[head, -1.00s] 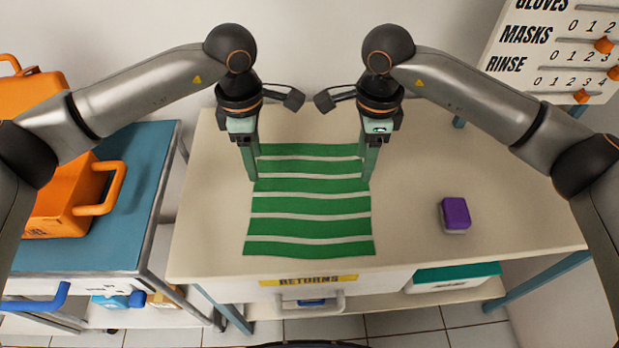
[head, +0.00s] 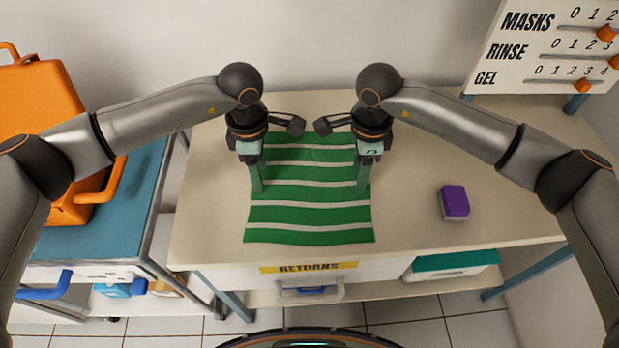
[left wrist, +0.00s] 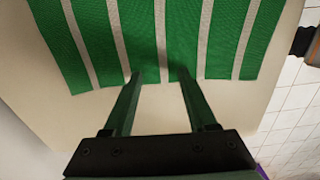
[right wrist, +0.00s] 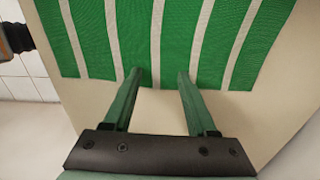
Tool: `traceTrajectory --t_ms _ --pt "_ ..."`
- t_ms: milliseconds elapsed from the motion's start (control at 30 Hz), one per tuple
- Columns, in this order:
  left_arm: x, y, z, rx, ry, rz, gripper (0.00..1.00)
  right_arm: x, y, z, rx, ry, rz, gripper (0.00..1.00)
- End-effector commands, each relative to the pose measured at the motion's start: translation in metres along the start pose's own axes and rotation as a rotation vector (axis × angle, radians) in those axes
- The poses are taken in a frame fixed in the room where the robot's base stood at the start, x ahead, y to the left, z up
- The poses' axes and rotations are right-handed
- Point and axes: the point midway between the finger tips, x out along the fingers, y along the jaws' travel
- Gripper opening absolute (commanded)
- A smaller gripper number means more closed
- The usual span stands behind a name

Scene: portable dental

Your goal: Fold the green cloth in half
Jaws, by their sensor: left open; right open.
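The green cloth (head: 308,208) with pale stripes lies flat and unfolded on the cream table. My left gripper (head: 257,190) is at the cloth's left edge and my right gripper (head: 362,190) at its right edge, both pointing down. In the left wrist view, my left gripper (left wrist: 160,76) is open, with its fingertips at the edge of the cloth (left wrist: 185,40). In the right wrist view, my right gripper (right wrist: 158,74) is open, with its fingertips at the opposite edge of the cloth (right wrist: 130,40). I cannot tell whether the fingertips touch the cloth.
A purple and grey block (head: 454,201) sits on the table (head: 410,222) right of the cloth. An orange case (head: 45,110) stands on the blue cart (head: 140,215) at left. A slider board (head: 548,50) is at back right. The table right of the cloth is mostly clear.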

Motion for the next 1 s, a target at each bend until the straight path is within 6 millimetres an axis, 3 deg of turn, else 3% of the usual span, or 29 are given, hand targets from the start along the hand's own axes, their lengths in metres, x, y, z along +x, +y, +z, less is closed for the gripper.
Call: traceTrajectory --t_ms 467,1000 --pt "0.0040 -0.0002 -0.0001 0.000 0.000 -0.001 0.57 0.0035 0.0002 0.0000 0.000 0.000 0.001 0.57" --pt "0.0047 -0.0005 -0.0003 -0.001 0.001 -0.002 0.27 0.0042 0.0005 -0.0002 0.000 0.001 0.002 0.27"
